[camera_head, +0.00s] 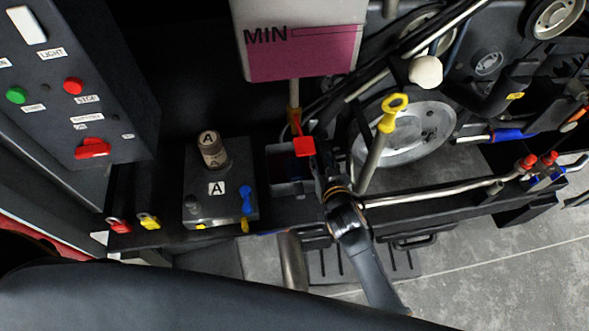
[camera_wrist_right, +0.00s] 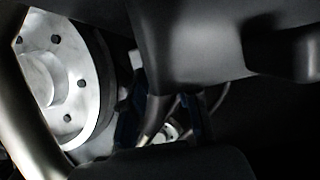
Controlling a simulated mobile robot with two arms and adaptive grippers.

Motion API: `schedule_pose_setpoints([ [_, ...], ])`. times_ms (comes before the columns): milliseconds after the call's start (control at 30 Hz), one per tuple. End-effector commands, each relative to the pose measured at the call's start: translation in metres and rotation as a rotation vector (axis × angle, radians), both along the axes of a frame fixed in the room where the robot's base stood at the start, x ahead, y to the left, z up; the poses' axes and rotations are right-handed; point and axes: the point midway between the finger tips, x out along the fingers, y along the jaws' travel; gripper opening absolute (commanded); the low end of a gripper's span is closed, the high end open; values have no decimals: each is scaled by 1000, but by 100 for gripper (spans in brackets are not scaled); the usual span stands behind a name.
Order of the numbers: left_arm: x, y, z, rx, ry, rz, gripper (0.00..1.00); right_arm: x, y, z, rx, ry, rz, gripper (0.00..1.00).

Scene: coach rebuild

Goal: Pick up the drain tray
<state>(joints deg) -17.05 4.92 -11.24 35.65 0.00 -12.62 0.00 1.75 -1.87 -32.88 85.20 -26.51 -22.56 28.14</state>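What looks like the drain tray, a small grey open box (camera_head: 292,188), sits on the dark ledge below the tank's red tap, left of my right gripper. Its inside is dark. My right gripper (camera_head: 322,158) is at the tray's right side, its arm reaching up from the lower right. Its fingers are small and dark here, so I cannot tell whether they touch the tray or how far apart they are. The right wrist view is dark and mostly blocked by grey surfaces; I cannot make out the tray there. My left gripper is not in view.
A tank (camera_head: 300,62) marked MIN with pink liquid hangs above, with a red tap (camera_head: 304,147) below it. A lettered block (camera_head: 216,208) stands left. A yellow-handled dipstick (camera_head: 392,112) and pulley (camera_head: 425,130) are right. The right wrist view shows a silver wheel (camera_wrist_right: 50,75).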

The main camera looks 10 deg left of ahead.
Motion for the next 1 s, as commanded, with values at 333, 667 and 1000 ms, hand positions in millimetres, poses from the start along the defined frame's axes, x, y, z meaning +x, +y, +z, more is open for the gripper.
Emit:
schedule_pose_setpoints([
  [333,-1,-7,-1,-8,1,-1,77,10,4,-5,1,0,0,30],
  [667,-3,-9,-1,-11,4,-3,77,9,4,-5,0,1,0,0],
  [1000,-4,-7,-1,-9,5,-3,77,10,5,-2,4,-4,1,0],
])
